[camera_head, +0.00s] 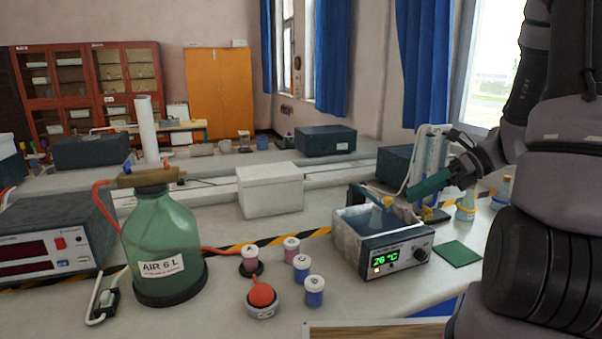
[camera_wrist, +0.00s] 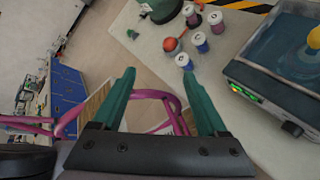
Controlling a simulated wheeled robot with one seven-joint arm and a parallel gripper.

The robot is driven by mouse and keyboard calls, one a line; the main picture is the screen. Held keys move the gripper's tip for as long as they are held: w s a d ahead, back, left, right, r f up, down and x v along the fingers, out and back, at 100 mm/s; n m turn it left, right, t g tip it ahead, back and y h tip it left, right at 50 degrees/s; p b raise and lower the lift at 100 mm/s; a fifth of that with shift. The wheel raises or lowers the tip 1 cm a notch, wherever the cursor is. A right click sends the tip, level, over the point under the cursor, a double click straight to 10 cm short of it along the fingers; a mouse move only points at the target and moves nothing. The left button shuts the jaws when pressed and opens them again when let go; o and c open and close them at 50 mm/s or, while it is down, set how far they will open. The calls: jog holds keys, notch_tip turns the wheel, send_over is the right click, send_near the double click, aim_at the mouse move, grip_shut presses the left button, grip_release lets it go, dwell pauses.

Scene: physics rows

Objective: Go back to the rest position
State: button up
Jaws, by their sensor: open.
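My gripper (camera_wrist: 158,77) shows in the wrist view with its two green fingers spread apart and nothing between them. In the head view my gripper (camera_head: 428,187) hangs at the right, in line with the right rear of the water bath (camera_head: 397,249), whose display reads 26 °C. A flask with a yellow stopper (camera_head: 384,207) stands in the bath; the wrist view shows its yellow stopper (camera_wrist: 315,38) at the right edge. My arm covers the right side of the head view.
A green bottle marked AIR 6 L (camera_head: 163,242), a red bulb (camera_head: 262,296) and several small capped jars (camera_head: 302,268) stand left of the bath. A green mat (camera_head: 457,254) lies right of it. Bare bench lies in front of the jars.

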jog(key=s+a+r+n+t+h, duration=0.1)
jog(key=s+r+n+t+h, duration=0.2)
jog(key=r+n, duration=0.6)
jog(key=s+r+n+t+h, duration=0.4)
jog(key=r+n+h, duration=0.3)
jog(key=r+n, duration=0.3)
jog(key=s+n, duration=0.1)
jog(key=n, duration=0.3)
jog(key=shift+a, duration=0.4)
